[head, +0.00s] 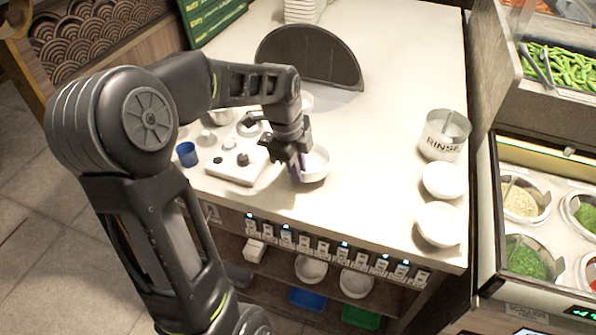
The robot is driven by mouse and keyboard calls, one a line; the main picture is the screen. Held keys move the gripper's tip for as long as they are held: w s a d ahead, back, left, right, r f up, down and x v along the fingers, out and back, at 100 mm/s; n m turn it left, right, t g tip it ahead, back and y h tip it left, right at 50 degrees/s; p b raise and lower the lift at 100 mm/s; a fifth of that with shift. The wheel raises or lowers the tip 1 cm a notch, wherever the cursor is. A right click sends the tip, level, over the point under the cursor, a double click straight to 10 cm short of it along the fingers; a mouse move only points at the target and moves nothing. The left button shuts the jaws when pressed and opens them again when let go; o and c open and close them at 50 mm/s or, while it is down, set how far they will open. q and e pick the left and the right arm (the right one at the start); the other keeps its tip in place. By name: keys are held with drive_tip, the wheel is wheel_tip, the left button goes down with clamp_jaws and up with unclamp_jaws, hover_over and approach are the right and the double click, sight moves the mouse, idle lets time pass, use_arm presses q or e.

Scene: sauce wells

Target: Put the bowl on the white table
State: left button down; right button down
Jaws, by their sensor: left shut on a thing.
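My left gripper (297,168) reaches over the white table (385,75) from the left, pointing down. It is shut on the rim of a white bowl (317,167). The bowl is just right of the fingers, near the table's front edge, partly hidden by them. I cannot tell whether the bowl touches the tabletop. My right gripper is not in view.
Two white bowls (444,181) stand at the table's right side, in front of a RINSE container (436,142). A white tray with knobs (232,168) and a blue cup (187,154) are left. A dark semicircular board (310,57) stands behind. The table's centre is clear.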

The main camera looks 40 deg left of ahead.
use_arm(q)
drive_tip(key=shift+f, duration=0.55)
drive_tip(key=shift+f, duration=0.1)
drive_tip(key=c, duration=1.5)
unclamp_jaws()
drive_tip(key=shift+o, duration=0.2)
wheel_tip(320, 180, up, 12)
drive_tip(key=s, duration=0.2)
drive_tip(key=shift+a, duration=0.4)
